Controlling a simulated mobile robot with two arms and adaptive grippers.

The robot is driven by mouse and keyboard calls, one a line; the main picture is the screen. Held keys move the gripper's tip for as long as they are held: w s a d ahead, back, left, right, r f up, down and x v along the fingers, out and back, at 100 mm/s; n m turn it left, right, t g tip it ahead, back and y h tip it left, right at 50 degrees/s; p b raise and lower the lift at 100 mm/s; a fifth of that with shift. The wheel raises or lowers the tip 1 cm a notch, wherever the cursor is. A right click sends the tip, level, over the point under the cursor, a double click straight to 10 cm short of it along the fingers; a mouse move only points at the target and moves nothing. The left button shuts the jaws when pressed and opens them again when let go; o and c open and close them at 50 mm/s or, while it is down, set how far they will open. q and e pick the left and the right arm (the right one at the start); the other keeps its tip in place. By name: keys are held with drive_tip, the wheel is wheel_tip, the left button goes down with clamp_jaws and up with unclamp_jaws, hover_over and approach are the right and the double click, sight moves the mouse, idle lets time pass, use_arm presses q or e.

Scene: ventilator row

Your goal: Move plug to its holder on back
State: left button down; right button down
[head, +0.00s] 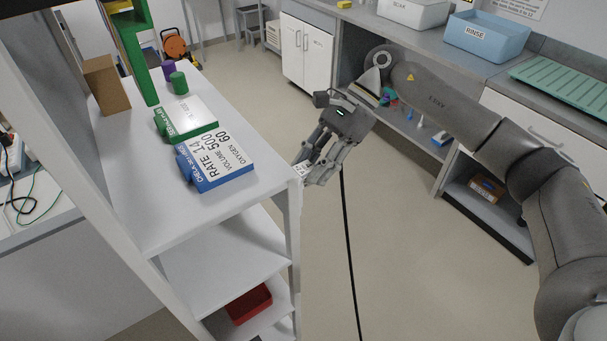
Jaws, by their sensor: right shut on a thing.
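My right gripper (308,178) is beside the right edge of the white shelf unit, near its front corner post. It is shut on the plug (301,169), of which only a small white part shows at the fingertips. The fingers hide the rest. A black cable (349,250) hangs from beside the gripper down past the bottom of the picture. I cannot make out the plug's holder; the back of the equipment is not clearly visible. My left gripper is not in view.
The white shelf unit (150,225) carries a blue display box (218,172), a green display box (186,120), a brown block (105,85) and small cylinders. A red bin (249,304) sits on a lower shelf. Open floor (410,250) lies right of the shelf; a counter stands beyond.

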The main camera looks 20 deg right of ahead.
drive_tip(key=shift+w+d, duration=0.1)
drive_tip(key=shift+d, duration=0.05)
drive_tip(key=shift+w+d+b, duration=0.3)
drive_tip(key=shift+d+b, duration=0.05)
drive_tip(key=shift+d, duration=0.5)
drive_tip(key=shift+w+d+b, duration=0.25)
drive_tip(key=shift+d+b, duration=0.15)
drive_tip(key=shift+d, duration=0.4)
drive_tip(key=shift+w+d+b, duration=0.3)
drive_tip(key=shift+d+b, duration=0.05)
drive_tip(key=shift+d, duration=0.5)
